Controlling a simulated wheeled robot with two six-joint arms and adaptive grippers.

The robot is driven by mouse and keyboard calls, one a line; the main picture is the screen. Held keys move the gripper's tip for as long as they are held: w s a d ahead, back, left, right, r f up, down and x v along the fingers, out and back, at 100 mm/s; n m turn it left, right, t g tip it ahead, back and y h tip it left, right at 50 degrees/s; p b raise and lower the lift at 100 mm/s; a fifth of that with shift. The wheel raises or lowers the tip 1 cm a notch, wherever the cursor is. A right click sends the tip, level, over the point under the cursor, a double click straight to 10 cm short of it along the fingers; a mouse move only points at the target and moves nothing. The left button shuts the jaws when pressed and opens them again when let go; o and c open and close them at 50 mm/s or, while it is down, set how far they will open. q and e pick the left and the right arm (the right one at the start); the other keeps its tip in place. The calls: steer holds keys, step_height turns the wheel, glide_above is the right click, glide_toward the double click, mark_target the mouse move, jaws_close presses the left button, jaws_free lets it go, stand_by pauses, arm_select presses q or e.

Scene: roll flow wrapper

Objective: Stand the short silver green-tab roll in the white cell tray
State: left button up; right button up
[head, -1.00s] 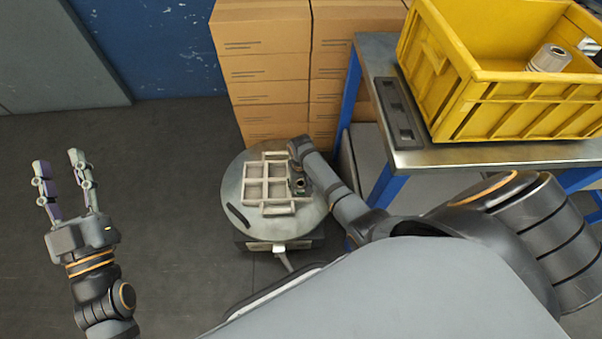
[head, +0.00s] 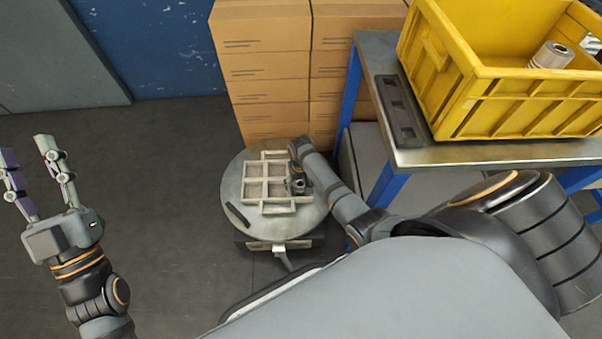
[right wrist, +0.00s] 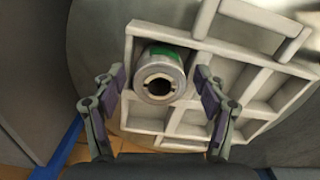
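The short silver roll with a green band (right wrist: 160,75) stands in a corner cell of the white cell tray (right wrist: 233,52), its open end facing the right wrist camera. My right gripper (right wrist: 158,82) has one finger on each side of the roll, with small gaps showing, so it looks open. In the head view the tray (head: 268,180) lies on a round grey table, and my right gripper (head: 298,184) is over its right side, largely hiding the roll. The other cells in view look empty. My left gripper (head: 25,150) is open and empty at the far left.
A yellow crate (head: 520,108) with another silver roll (head: 551,55) in it stands on a metal bench (head: 480,155) at the right. Stacked cardboard boxes (head: 265,70) are behind the round table (head: 232,190). The floor at left is clear.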

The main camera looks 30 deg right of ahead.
steer(key=shift+r, duration=0.15)
step_height(320, 180, up, 2)
steer(key=shift+r+p, duration=0.1)
steer(key=shift+p, duration=0.65)
arm_select(q)
step_height(320, 180, down, 22)
steer(key=w+n+g+y+p, duration=0.1)
steer(key=g, duration=1)
arm_select(e)
step_height(320, 180, up, 2)
steer(key=shift+r, duration=0.15)
steer(key=shift+r+p, duration=2)
steer(key=shift+r, duration=1.75)
steer(key=s+a+f+n+t, duration=0.1)
steer(key=s+f+n+t, duration=0.1)
steer(key=s, duration=0.8)
arm_select(q)
steer(key=s+f+g, duration=1)
steer(key=s+f, duration=0.5)
steer(key=shift+d, duration=0.45)
arm_select(e)
steer(key=s+a+r+n+t+y, duration=0.1)
steer(key=s+a+r+t, duration=0.1)
steer(key=s+r, duration=0.3)
steer(key=s, duration=0.4)
steer(key=shift+a+r, duration=0.25)
steer(key=shift+r, duration=0.1)
